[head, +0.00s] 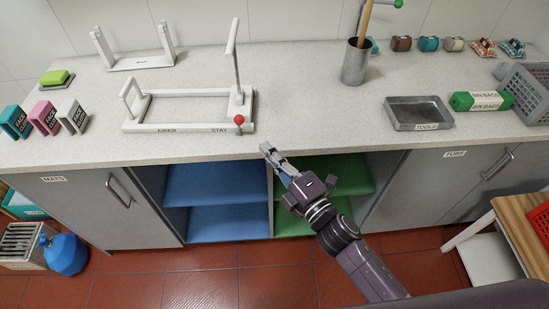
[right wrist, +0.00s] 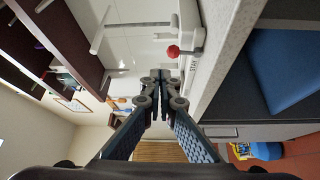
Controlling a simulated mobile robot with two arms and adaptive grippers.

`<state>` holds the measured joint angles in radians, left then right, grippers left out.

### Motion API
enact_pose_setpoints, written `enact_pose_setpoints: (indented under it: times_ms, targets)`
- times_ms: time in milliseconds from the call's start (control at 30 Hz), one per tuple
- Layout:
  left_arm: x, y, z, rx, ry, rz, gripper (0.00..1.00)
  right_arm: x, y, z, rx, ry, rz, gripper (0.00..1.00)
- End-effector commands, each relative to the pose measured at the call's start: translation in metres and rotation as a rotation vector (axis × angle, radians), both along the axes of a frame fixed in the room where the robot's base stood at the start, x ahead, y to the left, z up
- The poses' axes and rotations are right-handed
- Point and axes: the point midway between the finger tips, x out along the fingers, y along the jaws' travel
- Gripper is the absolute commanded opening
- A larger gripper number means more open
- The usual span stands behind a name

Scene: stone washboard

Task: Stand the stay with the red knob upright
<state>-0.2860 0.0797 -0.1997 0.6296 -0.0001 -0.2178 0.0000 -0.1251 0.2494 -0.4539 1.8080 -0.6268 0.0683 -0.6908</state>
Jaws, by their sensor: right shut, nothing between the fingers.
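The red knob (head: 239,119) of the stay sits low at the frame's front right corner, beside "STAY". In the right wrist view the red knob (right wrist: 173,51) shows next to the white rail (right wrist: 193,62), beyond the fingertips. A thin grey rod (head: 237,72) rises behind the knob, topped by a white bar. My right gripper (head: 266,149) is shut and empty, in front of the worktop edge, apart from the knob. My left gripper is not in view.
Another white stand (head: 141,63) is at the back left. Face cloth boxes (head: 44,117) stand at the left. A metal cup (head: 355,63) and a tools tray (head: 418,114) are to the right. The worktop between the frame and the tray is clear.

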Motion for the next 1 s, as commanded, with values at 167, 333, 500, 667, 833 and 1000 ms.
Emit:
enact_pose_setpoints:
  times_ms: [167, 333, 500, 667, 833, 1000]
  targets:
    - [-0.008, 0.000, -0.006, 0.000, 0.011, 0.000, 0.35, -0.017, -0.011, 0.001, -0.001, 0.001, -0.001, 0.00]
    - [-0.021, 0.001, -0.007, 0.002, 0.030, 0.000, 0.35, -0.021, -0.013, 0.003, 0.001, 0.001, -0.001, 0.00]
    - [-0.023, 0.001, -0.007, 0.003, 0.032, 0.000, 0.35, -0.021, -0.013, 0.003, 0.000, 0.000, -0.001, 0.00]
    - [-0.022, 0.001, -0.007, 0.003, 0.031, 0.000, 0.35, -0.021, -0.013, 0.003, 0.000, 0.000, -0.001, 0.00]
    - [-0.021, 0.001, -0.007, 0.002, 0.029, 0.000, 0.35, -0.020, -0.013, 0.001, 0.001, 0.004, -0.003, 0.00]
    - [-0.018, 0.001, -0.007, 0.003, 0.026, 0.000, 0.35, -0.015, -0.028, -0.047, 0.036, 0.125, -0.044, 0.00]
